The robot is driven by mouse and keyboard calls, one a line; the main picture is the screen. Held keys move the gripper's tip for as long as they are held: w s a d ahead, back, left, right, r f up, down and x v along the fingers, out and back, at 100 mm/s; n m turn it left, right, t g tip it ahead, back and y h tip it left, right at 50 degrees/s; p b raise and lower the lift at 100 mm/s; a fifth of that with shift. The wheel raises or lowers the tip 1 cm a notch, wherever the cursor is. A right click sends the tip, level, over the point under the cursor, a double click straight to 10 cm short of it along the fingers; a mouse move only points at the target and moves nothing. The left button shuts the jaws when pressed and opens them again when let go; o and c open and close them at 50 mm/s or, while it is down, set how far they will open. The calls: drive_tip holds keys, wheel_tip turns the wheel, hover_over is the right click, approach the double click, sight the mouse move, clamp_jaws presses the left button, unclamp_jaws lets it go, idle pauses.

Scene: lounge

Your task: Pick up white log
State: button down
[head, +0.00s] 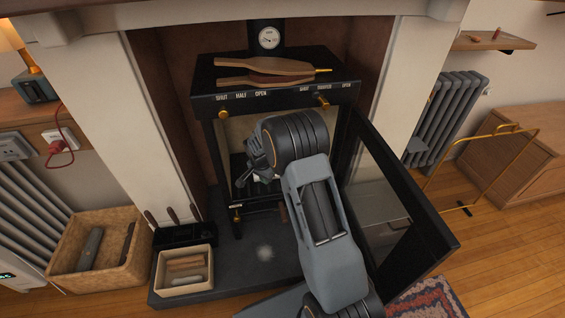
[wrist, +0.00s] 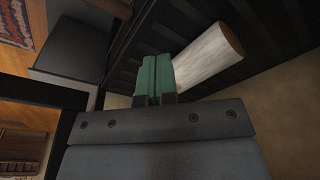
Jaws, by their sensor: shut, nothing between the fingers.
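The white log (wrist: 212,55) shows in the wrist view as a pale, smooth round log lying on the dark ribbed floor or grate inside the stove. It lies just right of my gripper's green fingertips (wrist: 153,75), and its near end is partly behind them. The fingers are shut together with nothing between them. I cannot tell whether they touch the log. In the head view, my gripper (head: 247,176) is inside the opening of the black stove (head: 340,98), and my arm hides much of the firebox.
The stove's glass door (head: 425,232) stands open to the right of my arm. Bellows (head: 265,70) lie on the stove top. On the left are a small box (head: 184,287) of sticks, a black tool holder (head: 185,234) and a log basket (head: 62,238). The hearth front (head: 262,275) is largely clear.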

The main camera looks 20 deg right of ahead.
drive_tip(key=w+d, duration=0.2)
drive_tip(key=d, duration=0.1)
drive_tip(key=w+d, duration=0.2)
drive_tip(key=d, duration=0.1)
drive_tip(key=w+d, duration=0.2)
drive_tip(key=d, duration=0.1)
drive_tip(key=shift+d, duration=0.15)
drive_tip(key=shift+f+b, duration=0.35)
drive_tip(key=shift+f, duration=0.5)
